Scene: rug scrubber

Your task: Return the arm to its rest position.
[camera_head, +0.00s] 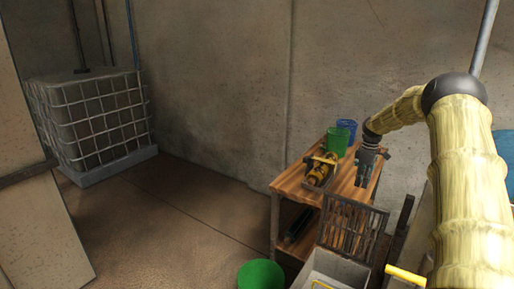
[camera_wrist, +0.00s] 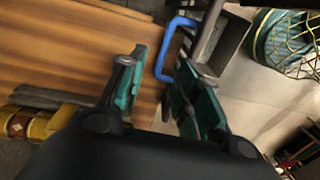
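My arm reaches in from the right in the head view, bent at a black elbow joint. My gripper (camera_head: 364,180) points down above the right side of the wooden workbench (camera_head: 290,184). In the wrist view its two green-padded fingers (camera_wrist: 162,62) stand apart with nothing between the pads. The bench top (camera_wrist: 60,50) shows beyond the left finger, and a blue handle (camera_wrist: 165,45) shows past the fingertips, apart from them as far as I can tell.
A yellow-and-black tool (camera_head: 322,170) lies on the bench, with a green bucket (camera_head: 337,141) and a blue bucket (camera_head: 347,127) behind. A metal grate (camera_head: 352,226), a grey bin (camera_head: 335,268) and a green tub (camera_head: 261,274) stand in front. Open floor (camera_head: 180,215) lies left.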

